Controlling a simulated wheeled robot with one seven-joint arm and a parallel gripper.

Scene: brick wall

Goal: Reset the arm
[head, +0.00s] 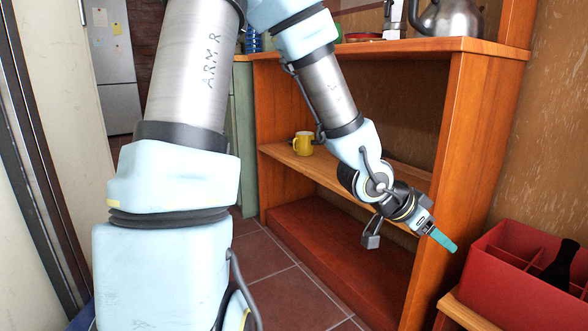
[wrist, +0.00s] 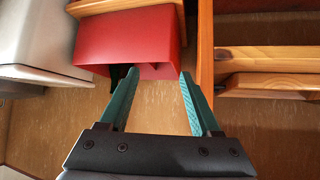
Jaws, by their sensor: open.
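My gripper (head: 443,240) is at the end of my arm, which reaches down in front of the wooden shelf unit. Its teal fingers point down and to the right, toward the red crate. In the wrist view my gripper (wrist: 159,74) has its two teal fingers spread apart, with nothing held between them. The red crate (wrist: 135,35) appears beyond the fingertips there. I cannot tell the exact distance between the fingers and the crate.
The wooden shelf unit (head: 473,130) holds a yellow mug (head: 302,143) on its middle shelf and a metal kettle (head: 452,18) on top. The red crate (head: 510,262) with a dark bottle (head: 558,268) stands at the right. Tiled floor (head: 285,290) is clear below.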

